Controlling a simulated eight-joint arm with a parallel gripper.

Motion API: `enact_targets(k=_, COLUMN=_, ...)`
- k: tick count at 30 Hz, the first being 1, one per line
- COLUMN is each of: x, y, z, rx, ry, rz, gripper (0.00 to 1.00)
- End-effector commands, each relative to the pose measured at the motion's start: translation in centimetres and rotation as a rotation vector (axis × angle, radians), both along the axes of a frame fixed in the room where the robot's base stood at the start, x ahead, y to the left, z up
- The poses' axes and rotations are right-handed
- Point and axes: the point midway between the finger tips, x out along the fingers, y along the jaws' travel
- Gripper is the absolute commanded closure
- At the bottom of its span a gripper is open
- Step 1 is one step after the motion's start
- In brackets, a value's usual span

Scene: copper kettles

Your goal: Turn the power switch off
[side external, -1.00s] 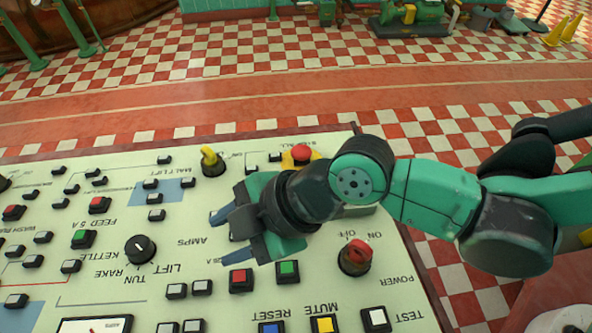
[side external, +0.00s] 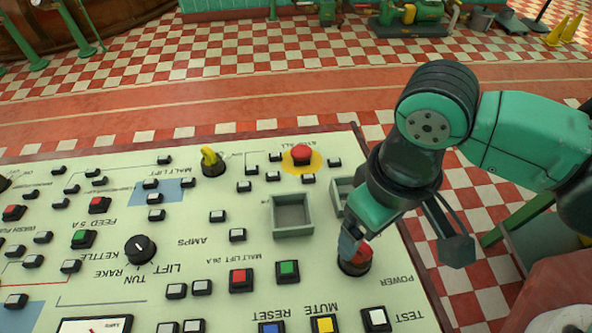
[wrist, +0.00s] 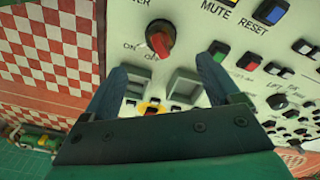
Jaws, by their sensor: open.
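The power switch is a red rotary knob (side external: 355,260) on a black base, near the panel's right edge beside the POWER label. Its ON and OFF marks show in the wrist view, where the knob (wrist: 159,42) sits ahead of the fingers, between their directions. My gripper (side external: 404,246) is open and empty. In the side view one finger covers part of the knob, and the other hangs past the panel's right edge. Whether the finger touches the knob I cannot tell. Both fingers show in the wrist view (wrist: 163,72).
The sloping cream panel (side external: 205,265) carries many buttons. A red and a green button (side external: 288,271) lie left of the knob. Two grey square frames (side external: 292,213) and a red stop button (side external: 301,154) on yellow lie beyond it.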

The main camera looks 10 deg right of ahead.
Motion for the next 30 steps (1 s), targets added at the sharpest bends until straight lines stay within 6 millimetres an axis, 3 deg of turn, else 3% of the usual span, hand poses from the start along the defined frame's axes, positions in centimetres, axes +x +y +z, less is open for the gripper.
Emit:
enact_targets(k=3, x=0.0, y=0.1, z=-1.9, rx=0.001, ry=0.0, rz=0.002, gripper=0.17)
enact_targets(k=19, x=0.0, y=0.1, z=-7.2, rx=0.004, ry=0.0, rz=0.003, gripper=0.17)
enact_targets(k=30, x=0.0, y=0.1, z=-8.5, rx=0.004, ry=0.0, rz=0.003, gripper=0.17)
